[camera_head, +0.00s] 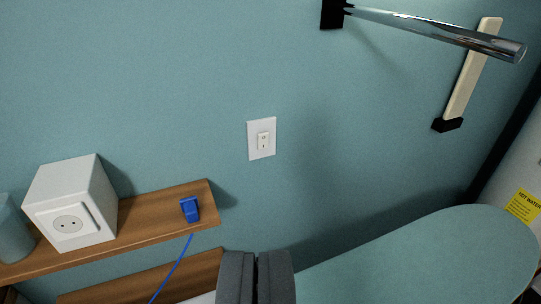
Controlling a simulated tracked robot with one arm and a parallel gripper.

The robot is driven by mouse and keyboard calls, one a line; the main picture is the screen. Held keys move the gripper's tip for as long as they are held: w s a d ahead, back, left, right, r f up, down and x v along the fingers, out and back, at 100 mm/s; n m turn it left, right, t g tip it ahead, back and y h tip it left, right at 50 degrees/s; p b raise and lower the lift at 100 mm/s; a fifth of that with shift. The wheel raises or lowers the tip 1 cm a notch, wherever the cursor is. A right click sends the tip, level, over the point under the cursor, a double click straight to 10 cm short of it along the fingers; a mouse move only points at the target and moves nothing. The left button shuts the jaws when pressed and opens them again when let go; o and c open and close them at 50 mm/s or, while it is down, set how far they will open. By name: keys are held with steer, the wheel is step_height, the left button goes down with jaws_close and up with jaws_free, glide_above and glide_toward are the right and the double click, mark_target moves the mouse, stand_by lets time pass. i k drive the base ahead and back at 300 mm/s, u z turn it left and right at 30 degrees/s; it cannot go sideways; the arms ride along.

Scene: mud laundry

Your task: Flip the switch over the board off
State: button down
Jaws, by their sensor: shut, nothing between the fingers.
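A white wall switch (262,139) with a small rocker is set in the teal wall at the middle of the view, above the board. I cannot tell which way the rocker is tipped. The teal ironing board (420,262) reaches from the bottom middle to the right. My gripper (257,256) is at the bottom centre, below the switch in the picture and apart from it. Its two dark grey fingers are shut together with nothing between them.
A wooden shelf (150,227) at left holds a white socket box (70,205), a blue plug (190,209) with a cord, and a teal cup (10,232). A chrome rail (430,29) juts out upper right beside a cream bar (473,72). The wall around the switch is clear.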

mark_target(263, 139)
steer(key=u, duration=2.05)
steer(key=k, duration=0.75)
steer(key=z, duration=1.75)
steer(key=i, duration=1)
